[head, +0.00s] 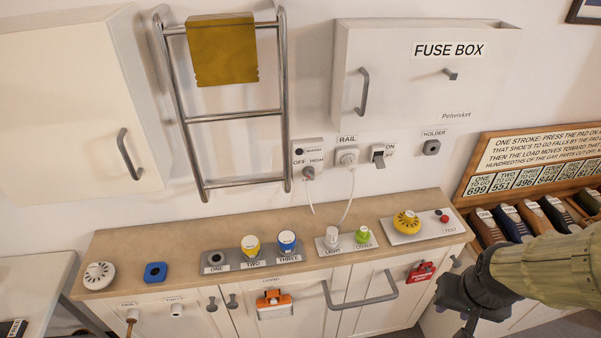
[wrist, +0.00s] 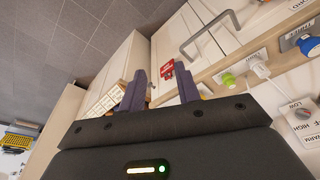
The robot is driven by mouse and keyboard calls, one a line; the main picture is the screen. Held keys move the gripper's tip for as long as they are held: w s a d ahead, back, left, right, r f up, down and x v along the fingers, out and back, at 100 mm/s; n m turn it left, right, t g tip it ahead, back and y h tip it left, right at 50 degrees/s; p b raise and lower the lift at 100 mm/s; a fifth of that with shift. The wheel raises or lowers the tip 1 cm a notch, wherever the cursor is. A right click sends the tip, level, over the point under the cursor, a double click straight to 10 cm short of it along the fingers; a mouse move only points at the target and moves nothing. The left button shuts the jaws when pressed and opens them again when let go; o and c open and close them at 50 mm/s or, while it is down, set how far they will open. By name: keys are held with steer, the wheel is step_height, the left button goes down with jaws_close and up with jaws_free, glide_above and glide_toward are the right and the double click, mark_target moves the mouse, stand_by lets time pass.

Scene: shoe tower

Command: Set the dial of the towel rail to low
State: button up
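The towel rail (head: 235,117) is a metal ladder on the wall with a mustard towel (head: 222,50) over its top bar. Its control box (head: 313,150) is right of it, with labels OFF, HIGH and others too small to read surely. The small grey dial (head: 308,172) sits low on the box; I cannot tell where it points. In the wrist view the dial (wrist: 302,113) is at the right edge, near LOW, HIGH and WARM labels. My gripper (head: 465,310) is at the lower right, well away from the dial. Its fingers (wrist: 161,85) are apart with nothing between them.
A plug marked RAIL (head: 347,158) and an ON/OFF switch (head: 378,155) are right of the box. The fuse box (head: 420,75) is above. A white cable hangs from the plug.

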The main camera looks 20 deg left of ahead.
mark_target(307, 176)
stand_by(0.3)
steer(key=w+a+f+m+t+y+b, duration=0.2)
steer(key=w+a+f+m+t+b, duration=0.1)
steer(key=w+a+f+b, duration=0.4)
steer(key=w+a+f+m+t+y+b, duration=0.25)
steer(key=w+a, duration=0.25)
steer(key=a, duration=0.5)
steer(key=w+a+r+m+t+y+b, duration=0.1)
steer(key=a+r+m+t+y+b, duration=0.1)
steer(key=a+m, duration=0.5)
steer(key=w+a+r+m+t+y+b, duration=0.1)
steer(key=a+r+m+t+y+b, duration=0.1)
steer(key=a+m+t+b, duration=0.3)
steer(key=a+r+m+b, duration=0.1)
steer(key=a+m+b, duration=0.1)
steer(key=m, duration=0.1)
steer(key=shift+r+y, duration=0.3)
steer(key=shift+y, duration=0.05)
steer(key=shift+w, duration=0.1)
steer(key=x, duration=0.8)
steer(key=p+x, duration=0.1)
steer(key=x, duration=0.8)
steer(key=shift+w+a+r, duration=0.15)
steer(key=shift+w+r, duration=0.05)
steer(key=shift+c, duration=0.4)
